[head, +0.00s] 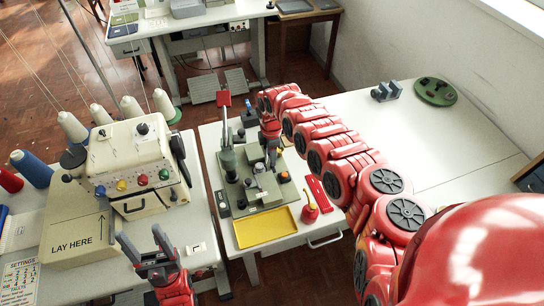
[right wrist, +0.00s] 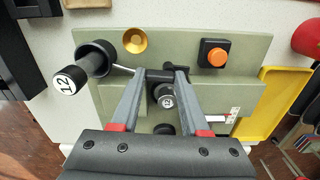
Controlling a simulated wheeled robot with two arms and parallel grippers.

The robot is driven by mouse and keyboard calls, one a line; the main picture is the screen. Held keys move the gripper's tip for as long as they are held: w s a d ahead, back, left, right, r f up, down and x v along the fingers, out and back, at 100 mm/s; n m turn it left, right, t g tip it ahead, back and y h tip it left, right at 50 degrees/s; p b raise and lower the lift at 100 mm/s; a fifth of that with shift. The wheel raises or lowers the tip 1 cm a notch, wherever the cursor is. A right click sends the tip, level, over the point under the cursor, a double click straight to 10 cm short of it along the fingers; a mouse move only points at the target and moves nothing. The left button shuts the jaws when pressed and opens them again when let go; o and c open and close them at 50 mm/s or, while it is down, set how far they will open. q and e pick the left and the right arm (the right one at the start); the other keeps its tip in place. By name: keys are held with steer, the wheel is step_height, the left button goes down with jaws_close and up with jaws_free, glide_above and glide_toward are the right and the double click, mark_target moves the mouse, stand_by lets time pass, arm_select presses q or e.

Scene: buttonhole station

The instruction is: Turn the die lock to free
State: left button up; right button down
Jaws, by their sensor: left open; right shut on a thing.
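The green press station (head: 240,200) stands on the middle table. In the right wrist view its green plate (right wrist: 240,50) carries a dark bar-shaped handle (right wrist: 160,75), which looks like the die lock. My right gripper (right wrist: 161,74) is shut on this handle, one fingertip at each end. In the head view my right gripper (head: 271,150) is over the back right of the station, and the handle is too small to make out. Whether the lock is at free cannot be read. My left gripper (head: 141,240) is open and empty at the front left.
A dark knob marked 12 (right wrist: 66,82), a brass cup (right wrist: 135,40) and an orange button (right wrist: 214,54) are close to the right gripper. A yellow tray (head: 265,228) lies in front of the station. A cream machine (head: 135,165) stands left. The right tabletop (head: 440,140) is mostly clear.

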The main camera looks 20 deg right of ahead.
steer(key=shift+n, duration=0.5)
steer(key=shift+c, duration=2)
jaws_free()
steer(key=shift+r, duration=0.1)
step_height(320, 180, up, 17)
steer(key=b, duration=0.4)
